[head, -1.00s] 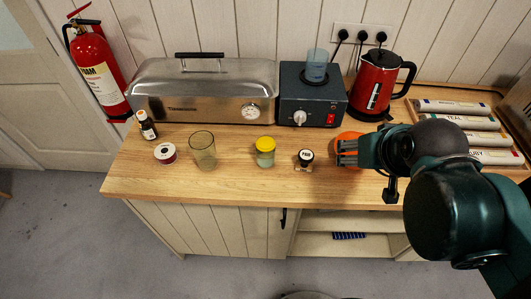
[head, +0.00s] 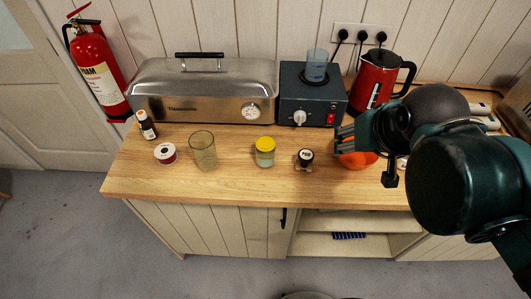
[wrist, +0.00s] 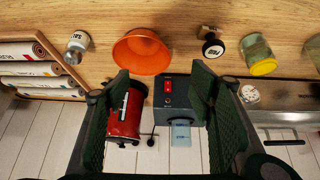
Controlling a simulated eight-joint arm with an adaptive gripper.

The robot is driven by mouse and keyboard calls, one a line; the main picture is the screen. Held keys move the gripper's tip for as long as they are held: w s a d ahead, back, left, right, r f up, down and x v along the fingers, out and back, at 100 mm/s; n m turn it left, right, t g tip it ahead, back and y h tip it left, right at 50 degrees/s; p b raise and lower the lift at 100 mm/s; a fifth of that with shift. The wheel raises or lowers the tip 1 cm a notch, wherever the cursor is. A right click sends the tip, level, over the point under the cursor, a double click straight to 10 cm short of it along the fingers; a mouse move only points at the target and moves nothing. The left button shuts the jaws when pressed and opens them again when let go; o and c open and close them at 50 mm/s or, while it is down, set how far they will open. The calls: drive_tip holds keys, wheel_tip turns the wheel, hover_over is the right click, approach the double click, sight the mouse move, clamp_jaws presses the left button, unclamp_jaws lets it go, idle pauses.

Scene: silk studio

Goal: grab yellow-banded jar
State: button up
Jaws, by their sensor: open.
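A small glass jar (head: 265,158) with a yellow top stands upright on the wooden worktop, near its middle. It also shows in the wrist view (wrist: 256,49), at the upper right.
The orange bowl (head: 357,158) sits beneath my gripper. The black-topped item (head: 305,158) stands right of the jar, a clear glass (head: 203,152) left of it. A hotplate box (head: 312,96), steel case (head: 200,92) and red kettle (head: 375,84) stand behind. The worktop's front strip is clear.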

drive_tip(key=shift+w+a+f, duration=0.5)
drive_tip(key=shift+a+f, duration=0.25)
drive_tip(key=shift+a, duration=0.4)
wheel_tip(320, 180, up, 3)
drive_tip(key=m+t+h, duration=0.5)
drive_tip(key=m+h, duration=0.1)
hover_over(260, 156)
drive_tip(key=s+a, duration=0.2)
drive_tip(key=s, duration=0.2)
wheel_tip(260, 156, down, 13)
drive_tip(key=shift+r, duration=0.1)
drive_tip(key=shift+w+b, duration=0.1)
drive_tip(key=shift+b, duration=0.2)
drive_tip(key=shift+x, duration=1.2)
drive_tip(key=shift+w+d+b, duration=0.1)
drive_tip(key=shift+b, duration=0.2)
